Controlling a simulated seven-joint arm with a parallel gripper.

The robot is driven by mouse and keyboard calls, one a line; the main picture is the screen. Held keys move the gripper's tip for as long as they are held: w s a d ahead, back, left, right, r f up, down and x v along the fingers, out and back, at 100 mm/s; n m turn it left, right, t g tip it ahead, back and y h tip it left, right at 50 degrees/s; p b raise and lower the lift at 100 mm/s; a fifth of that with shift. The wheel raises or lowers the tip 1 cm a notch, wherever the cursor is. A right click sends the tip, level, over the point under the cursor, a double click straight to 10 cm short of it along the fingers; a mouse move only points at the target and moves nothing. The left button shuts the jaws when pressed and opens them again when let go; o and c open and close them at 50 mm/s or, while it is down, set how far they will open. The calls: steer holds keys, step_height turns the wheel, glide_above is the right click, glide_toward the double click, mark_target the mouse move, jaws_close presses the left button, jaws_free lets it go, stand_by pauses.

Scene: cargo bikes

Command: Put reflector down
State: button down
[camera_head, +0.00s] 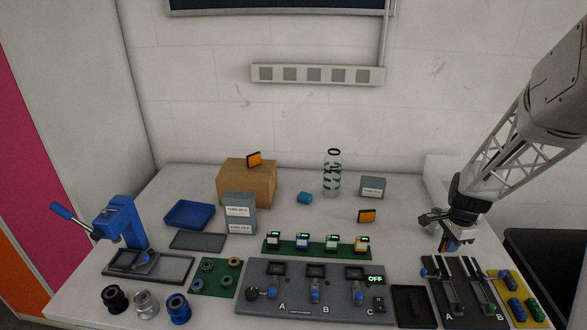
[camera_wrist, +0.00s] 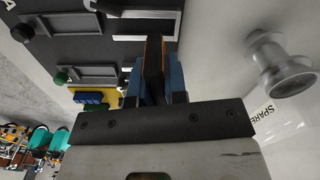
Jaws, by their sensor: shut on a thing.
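My gripper (camera_head: 452,246) is at the right of the table, just behind the black fixtures marked A (camera_head: 447,290) and B (camera_head: 484,285). In the wrist view its blue fingers (camera_wrist: 154,85) are shut on a thin dark reflector with an orange edge (camera_wrist: 154,50), seen edge-on. The reflector's far end overlaps a fixture's slot in that view; I cannot tell whether it touches. Another orange reflector (camera_head: 367,216) stands on the table behind the green board. A further one (camera_head: 254,160) is on top of the cardboard box (camera_head: 262,185).
A yellow plate (camera_head: 505,285) with blue and green blocks lies right of fixture B. A silver flanged part (camera_wrist: 280,65) stands by a "SPARE" label in the wrist view. A black tray (camera_head: 413,306) is left of fixture A. A dark bin (camera_head: 550,255) is beyond the right edge.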

steer(key=w+a+r+n, duration=0.25)
steer(key=w+a, duration=0.25)
steer(key=a, duration=0.5)
steer(key=w+a+r+n, duration=0.1)
steer(key=w+a+n, duration=0.25)
steer(key=a, duration=0.55)
steer(key=w+a+r+n, duration=0.2)
steer(key=w+a, duration=0.4)
steer(key=a, duration=0.4)
steer(key=a+r+n, duration=0.2)
steer(key=a+n, duration=0.1)
steer(key=a, duration=1.2)
steer(key=s+a+r+n, duration=0.1)
steer(key=a+r+n, duration=0.2)
steer(key=a, duration=1.3)
steer(key=shift+r+n, duration=0.3)
steer(key=shift+n, duration=0.5)
steer(key=shift+a, duration=0.1)
glide_above(239, 172)
steer(key=shift+s+f, duration=0.15)
steer(key=shift+f, duration=0.6)
steer(key=shift+f, duration=1.8)
